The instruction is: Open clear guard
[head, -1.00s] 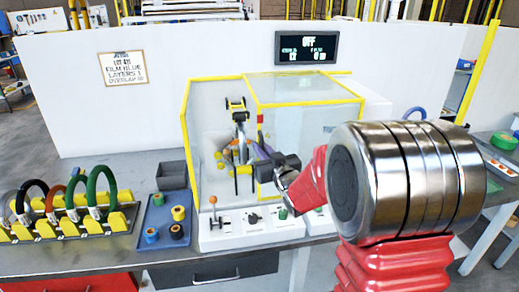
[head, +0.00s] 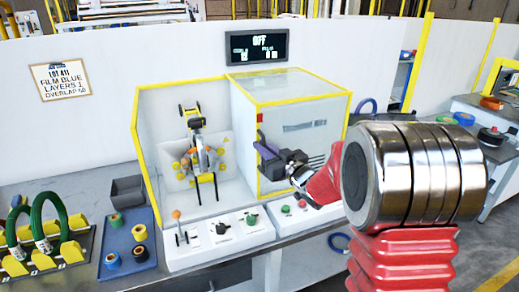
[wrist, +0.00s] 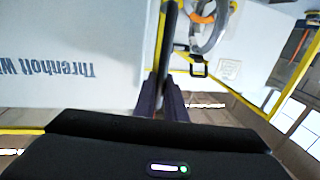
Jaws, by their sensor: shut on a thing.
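The clear guard (head: 300,125) is a see-through, yellow-edged cover over the right part of the wrapping machine. Its lettered panel shows upside down in the wrist view (wrist: 50,95). My gripper (head: 266,151) is at the guard's front left edge. In the wrist view my dark fingers (wrist: 161,98) are shut on the dark upright handle bar (wrist: 168,50) beside the panel. Left of the guard, the ring and its rollers (head: 202,158) stand uncovered in the head view. The ring (wrist: 212,25) also shows in the wrist view.
A control panel (head: 218,240) with a lever and knobs lies in front of the machine. A blue tray (head: 128,240) with small rolls and a rack of coils (head: 38,255) stand at left.

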